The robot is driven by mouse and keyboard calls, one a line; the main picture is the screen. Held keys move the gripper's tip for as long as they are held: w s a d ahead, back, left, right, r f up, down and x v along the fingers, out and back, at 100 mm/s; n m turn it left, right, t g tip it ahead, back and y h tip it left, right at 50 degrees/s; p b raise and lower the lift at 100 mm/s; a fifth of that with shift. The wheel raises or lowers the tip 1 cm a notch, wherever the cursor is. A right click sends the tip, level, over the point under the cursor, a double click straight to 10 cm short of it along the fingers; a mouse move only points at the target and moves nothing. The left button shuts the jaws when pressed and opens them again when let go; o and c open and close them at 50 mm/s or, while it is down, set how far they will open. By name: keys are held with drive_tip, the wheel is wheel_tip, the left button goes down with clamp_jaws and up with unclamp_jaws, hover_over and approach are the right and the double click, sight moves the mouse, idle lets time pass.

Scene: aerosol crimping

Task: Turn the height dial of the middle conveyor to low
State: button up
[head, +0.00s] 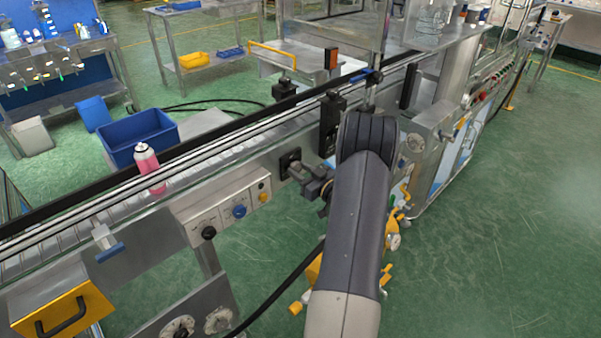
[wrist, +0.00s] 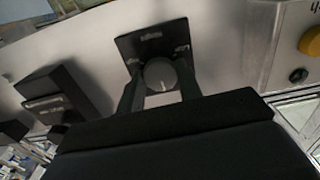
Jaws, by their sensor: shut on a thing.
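The height dial (wrist: 160,74) is a round grey knob on a square black plate (wrist: 148,42) with small pale labels too blurred to read. A thin light line on the knob points toward the bottom of the wrist view. My gripper (wrist: 160,88) is shut on the dial, with one dark finger on each side of it. In the head view my gripper (head: 297,172) reaches left to the black plate (head: 288,158) on the conveyor's side; the knob there is mostly hidden by the fingers.
A pink and white can (head: 149,167) stands on the conveyor belt (head: 90,215). A control panel (head: 222,216) with black, blue and yellow knobs sits left of the dial. A black box (head: 331,120) is mounted just right of it. The green floor at the right is clear.

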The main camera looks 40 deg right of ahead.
drive_tip(key=n+b, duration=0.1)
drive_tip(key=b, duration=0.2)
drive_tip(key=shift+f+n, duration=0.35)
drive_tip(key=shift+n, duration=0.05)
drive_tip(key=n+b, duration=0.2)
drive_tip(key=b, duration=0.2)
drive_tip(key=shift+n+b, duration=0.3)
drive_tip(key=n+b, duration=0.3)
drive_tip(key=b, duration=0.2)
drive_tip(key=shift+n, duration=0.3)
drive_tip(key=n+b, duration=0.3)
drive_tip(key=b, duration=0.2)
drive_tip(key=shift+n, duration=0.3)
drive_tip(key=n+b, duration=0.6)
drive_tip(key=b, duration=0.1)
drive_tip(key=shift+r, duration=0.1)
drive_tip(key=n+b, duration=0.3)
drive_tip(key=shift+r+n+b, duration=0.1)
drive_tip(key=shift+n+b, duration=0.2)
drive_tip(key=shift+r+n+b, duration=0.1)
drive_tip(key=shift+n+b, duration=0.7)
drive_tip(key=shift+n, duration=0.1)
drive_tip(key=shift+r+n, duration=0.1)
drive_tip(key=shift+n, duration=0.2)
